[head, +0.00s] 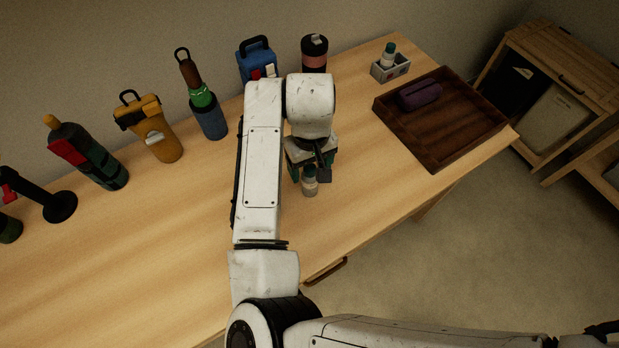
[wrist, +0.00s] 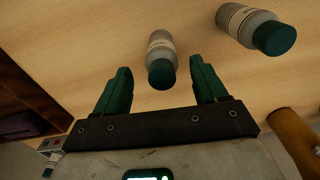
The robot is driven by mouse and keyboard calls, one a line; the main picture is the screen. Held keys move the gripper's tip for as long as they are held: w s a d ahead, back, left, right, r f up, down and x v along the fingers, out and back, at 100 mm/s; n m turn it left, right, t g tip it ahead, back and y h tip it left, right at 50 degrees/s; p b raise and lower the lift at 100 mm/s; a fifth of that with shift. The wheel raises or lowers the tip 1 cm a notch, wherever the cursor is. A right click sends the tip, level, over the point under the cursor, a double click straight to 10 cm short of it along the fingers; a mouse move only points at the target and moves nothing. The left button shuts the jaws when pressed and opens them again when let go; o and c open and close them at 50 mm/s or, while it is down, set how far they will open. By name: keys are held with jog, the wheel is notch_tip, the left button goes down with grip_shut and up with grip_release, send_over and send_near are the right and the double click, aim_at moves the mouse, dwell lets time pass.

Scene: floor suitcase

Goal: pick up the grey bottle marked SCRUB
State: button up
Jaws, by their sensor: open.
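Two grey bottles with pale labels and dark teal caps show in the wrist view. One bottle (wrist: 161,47) stands between the lines of my fingertips, slightly beyond them. The other bottle (wrist: 238,22) stands to its right, outside the fingers. The label words are too small to read, so I cannot tell which is marked SCRUB. In the head view one grey bottle (head: 310,187) shows just below my gripper (head: 310,173); the other seems hidden behind my arm. My gripper (wrist: 160,66) is open, with teal fingers apart and nothing held.
A dark wooden tray (head: 452,152) with a purple case (head: 419,95) lies at the right. The table's front left is clear.

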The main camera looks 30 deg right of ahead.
jog(key=shift+a+f, duration=0.1)
jog(key=shift+f, duration=1.7)
jog(key=shift+c, duration=0.5)
jog(key=c, duration=1.1)
jog(key=shift+r, duration=0.15)
